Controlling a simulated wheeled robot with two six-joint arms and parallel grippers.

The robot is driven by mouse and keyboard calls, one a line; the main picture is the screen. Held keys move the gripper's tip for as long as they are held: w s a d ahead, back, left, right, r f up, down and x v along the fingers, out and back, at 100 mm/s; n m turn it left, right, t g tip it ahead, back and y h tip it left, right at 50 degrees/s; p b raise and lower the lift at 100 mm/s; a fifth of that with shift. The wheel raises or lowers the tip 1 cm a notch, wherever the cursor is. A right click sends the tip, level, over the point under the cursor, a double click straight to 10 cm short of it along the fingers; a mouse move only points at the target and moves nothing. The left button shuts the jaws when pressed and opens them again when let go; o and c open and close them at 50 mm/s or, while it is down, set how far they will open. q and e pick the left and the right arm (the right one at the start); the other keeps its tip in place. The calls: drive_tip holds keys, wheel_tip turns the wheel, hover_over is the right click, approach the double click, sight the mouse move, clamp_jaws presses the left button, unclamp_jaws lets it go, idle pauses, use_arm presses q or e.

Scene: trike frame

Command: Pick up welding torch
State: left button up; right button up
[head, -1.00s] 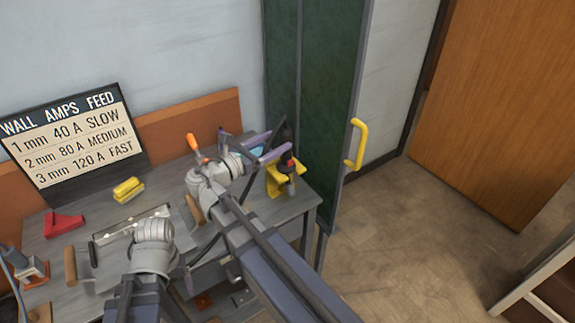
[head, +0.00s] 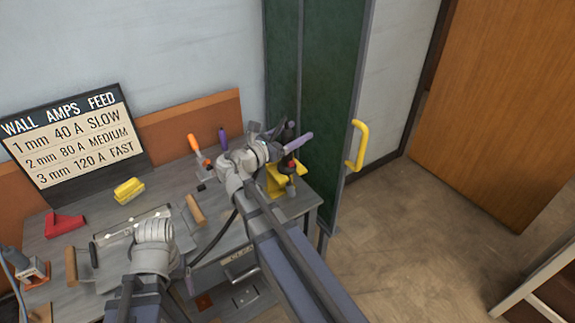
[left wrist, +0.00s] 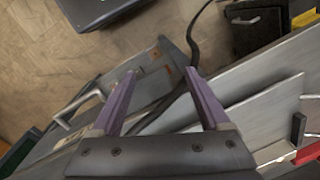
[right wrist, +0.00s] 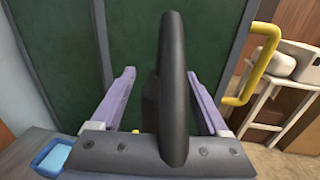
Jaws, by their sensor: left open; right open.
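The welding torch (head: 290,161), dark with a red part, stands upright at the yellow holder (head: 275,182) on the bench's right end. In the right wrist view the black torch (right wrist: 172,90) rises between the two purple fingers of my right gripper (right wrist: 160,74). The jaws are open, with a gap on each side of it. In the head view my right gripper (head: 288,136) is at the torch's upper part. My left gripper (left wrist: 160,73) is open and empty over the bench's front edge; its fingers are mostly hidden in the head view.
The green panel (head: 335,100) with a yellow handle (head: 356,146) stands close behind the torch. On the bench are an orange-handled tool (head: 195,145), a yellow block (head: 129,190), a red piece (head: 65,224) and a metal plate with wooden handles.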

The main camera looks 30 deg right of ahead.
drive_tip(key=shift+c, duration=0.2)
clamp_jaws()
idle(0.3)
use_arm(q)
drive_tip(key=shift+r, duration=0.25)
use_arm(e)
drive_tip(key=shift+r, duration=0.25)
use_arm(q)
wheel_tip(320, 180, up, 18)
drive_tip(key=p, duration=1.8)
drive_tip(key=shift+f, duration=0.2)
use_arm(e)
wheel_tip(320, 180, up, 18)
drive_tip(key=shift+f, duration=0.2)
use_arm(q)
drive_tip(key=shift+c, duration=0.2)
